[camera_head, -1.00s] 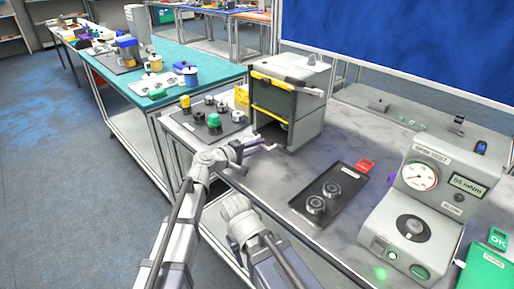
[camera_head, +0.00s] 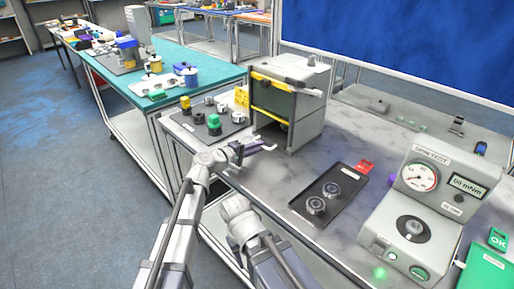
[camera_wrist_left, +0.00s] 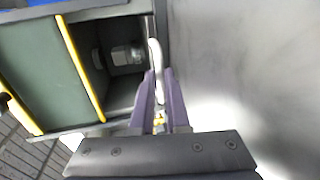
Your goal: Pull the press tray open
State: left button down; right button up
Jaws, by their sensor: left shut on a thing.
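The press (camera_head: 290,103) is a grey box with a dark green front and yellow edges, standing at the back of the bench. Its dark lower opening also shows in the wrist view, with a round metal part (camera_wrist_left: 127,55) inside. A pale handle bar (camera_wrist_left: 156,65) stands at the opening's edge. My left gripper (camera_head: 262,147) is in front of the press's lower opening. In the wrist view its purple fingers (camera_wrist_left: 160,92) are on either side of the pale bar and shut on it. The tray itself is mostly hidden in the shadowed opening. My right gripper is not in view.
A dark plate with several small parts (camera_head: 213,119) lies left of the press. A black tray with two round metal parts (camera_head: 331,190) lies to the right, beside a grey gauge device (camera_head: 418,208). The marble-look bench top between is clear.

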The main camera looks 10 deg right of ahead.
aim_at(225, 174)
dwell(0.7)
pick_arm(q)
jog(key=f+v, duration=0.1)
jog(key=v, duration=0.8)
jog(key=f+v, duration=0.1)
jog(key=v, duration=0.3)
jog(key=shift+s+a+f, duration=0.3)
jog(key=shift+s+a, duration=0.05)
jog(key=shift+a, duration=0.25)
jog(key=c, duration=1.2)
grip_release()
jog(key=p+v, duration=0.1)
jog(key=v, duration=0.6)
jog(key=shift+s+a+r+p, duration=0.1)
jog(key=shift+s+a+p, duration=0.05)
jog(key=shift+a+p, duration=0.2)
